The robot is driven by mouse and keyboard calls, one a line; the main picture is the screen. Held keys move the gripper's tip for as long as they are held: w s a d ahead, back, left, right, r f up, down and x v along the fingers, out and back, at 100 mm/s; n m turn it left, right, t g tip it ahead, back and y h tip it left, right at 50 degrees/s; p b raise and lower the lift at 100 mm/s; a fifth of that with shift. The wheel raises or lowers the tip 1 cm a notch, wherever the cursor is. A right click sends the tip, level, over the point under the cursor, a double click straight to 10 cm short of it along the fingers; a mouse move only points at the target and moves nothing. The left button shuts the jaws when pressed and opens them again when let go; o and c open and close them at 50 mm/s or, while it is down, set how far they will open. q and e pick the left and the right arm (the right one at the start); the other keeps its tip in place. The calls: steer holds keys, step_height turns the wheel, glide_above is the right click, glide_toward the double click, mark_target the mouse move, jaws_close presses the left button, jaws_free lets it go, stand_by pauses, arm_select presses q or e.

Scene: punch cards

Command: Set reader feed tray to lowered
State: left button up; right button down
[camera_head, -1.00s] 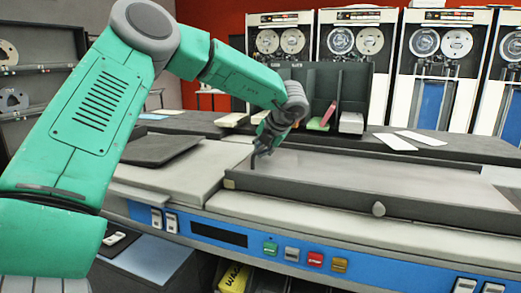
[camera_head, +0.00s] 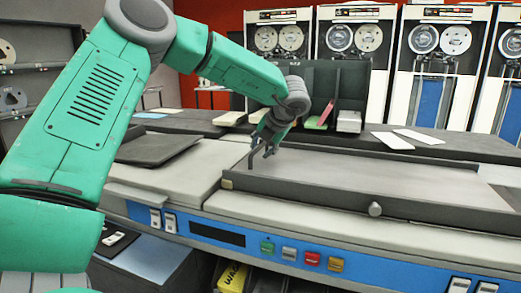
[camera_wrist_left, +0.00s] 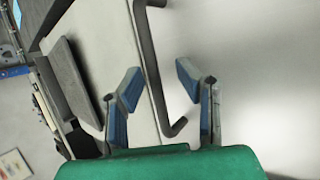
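The reader is a long grey machine with a blue control panel (camera_head: 215,217) along its front. A dark flat tray (camera_head: 158,145) sits tilted on its left part; a long shallow grey tray (camera_head: 330,178) with a front knob (camera_head: 375,209) lies to the right. I cannot tell for sure which is the feed tray. My left gripper (camera_head: 262,153) is over the left end of the long tray. In the left wrist view, its open fingers (camera_wrist_left: 158,88) stand either side of a dark bar handle (camera_wrist_left: 153,75), with gaps visible. My right gripper is out of view.
Upright dark card bins (camera_head: 350,80) stand behind the machine, with loose white cards (camera_head: 392,140) to their right. Tape cabinets (camera_head: 435,60) line the back wall. Buttons (camera_head: 289,253) run along the front panel. The long tray's surface looks clear.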

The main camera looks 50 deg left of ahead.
arm_select(q)
steer(key=p+v, duration=0.8)
steer(key=v, duration=0.6)
stand_by(0.8)
steer(key=shift+w, duration=0.1)
steer(key=shift+p, duration=0.45)
steer(key=shift+d, duration=0.1)
steer(key=v, duration=1.1)
steer(key=shift+d+r, duration=0.2)
steer(key=shift+r, duration=0.15)
